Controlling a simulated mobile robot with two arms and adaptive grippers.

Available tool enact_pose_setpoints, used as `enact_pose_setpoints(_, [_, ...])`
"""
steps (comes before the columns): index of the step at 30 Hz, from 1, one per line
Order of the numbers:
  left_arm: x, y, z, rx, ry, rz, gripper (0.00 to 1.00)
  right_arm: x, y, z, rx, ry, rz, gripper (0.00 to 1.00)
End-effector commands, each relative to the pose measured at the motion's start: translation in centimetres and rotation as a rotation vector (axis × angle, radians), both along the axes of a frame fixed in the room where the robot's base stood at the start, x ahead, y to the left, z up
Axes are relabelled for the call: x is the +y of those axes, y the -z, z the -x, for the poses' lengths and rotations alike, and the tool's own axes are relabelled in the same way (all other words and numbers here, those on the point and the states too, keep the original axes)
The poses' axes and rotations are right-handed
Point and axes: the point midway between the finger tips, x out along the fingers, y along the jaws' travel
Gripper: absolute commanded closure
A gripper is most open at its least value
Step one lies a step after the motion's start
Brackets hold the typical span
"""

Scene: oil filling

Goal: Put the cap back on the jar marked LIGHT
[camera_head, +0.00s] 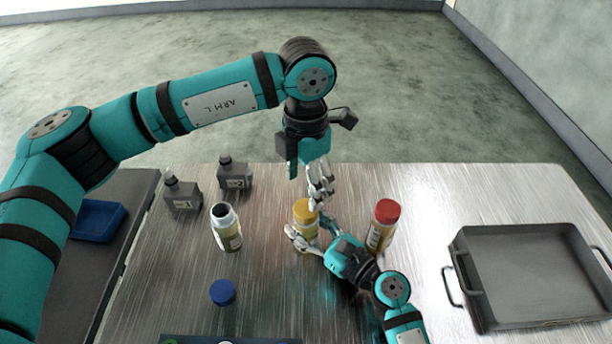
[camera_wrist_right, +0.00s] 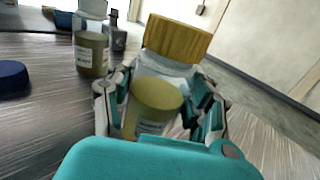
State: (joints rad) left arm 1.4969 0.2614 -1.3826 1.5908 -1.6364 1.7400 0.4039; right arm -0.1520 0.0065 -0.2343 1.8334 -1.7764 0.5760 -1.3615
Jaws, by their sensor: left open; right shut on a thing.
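My right gripper (camera_head: 305,243) is shut around a clear jar with a yellow cap (camera_head: 305,211). In the right wrist view this jar (camera_wrist_right: 150,105) has olive contents, and its yellow cap (camera_wrist_right: 177,38) sits on top. My left gripper (camera_head: 320,193) is open just above the yellow cap; whether it touches the cap is unclear. An open, uncapped jar (camera_head: 228,232) with pale olive contents stands to the left; it also shows in the right wrist view (camera_wrist_right: 91,50). A blue cap (camera_head: 222,292) lies on the table in front of it. The jar labels are too small to read.
A red-capped jar (camera_head: 382,226) stands right of the held jar. Two grey bottles (camera_head: 183,194) (camera_head: 235,174) stand at the back left. A grey metal tray with handles (camera_head: 462,262) is at the right. A dark tray edge (camera_head: 285,341) shows at the front. A blue tray (camera_head: 97,221) is far left.

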Motion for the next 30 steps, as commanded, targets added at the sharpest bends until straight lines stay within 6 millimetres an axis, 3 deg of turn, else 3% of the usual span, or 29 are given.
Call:
enact_pose_setpoints(9, [-0.04, -0.52, -0.03, -0.001, -0.816, -0.002, 0.34, 0.00, 0.03, 0.00, 0.000, 0.000, 0.000, 1.00])
enact_pose_setpoints(15, [-0.04, -0.71, -0.05, -0.002, -1.165, -0.004, 0.34, 0.00, 0.03, 0.00, 0.000, 0.000, 0.000, 1.00])
enact_pose_setpoints(21, [-0.05, -0.79, -0.05, -0.002, -1.300, -0.003, 0.34, 0.00, 0.02, 0.00, 0.000, 0.000, 0.000, 1.00])
enact_pose_setpoints(30, [-0.04, -0.78, -0.05, -0.001, -1.308, -0.003, 0.34, 0.00, 0.02, 0.00, 0.000, 0.000, 0.000, 1.00])
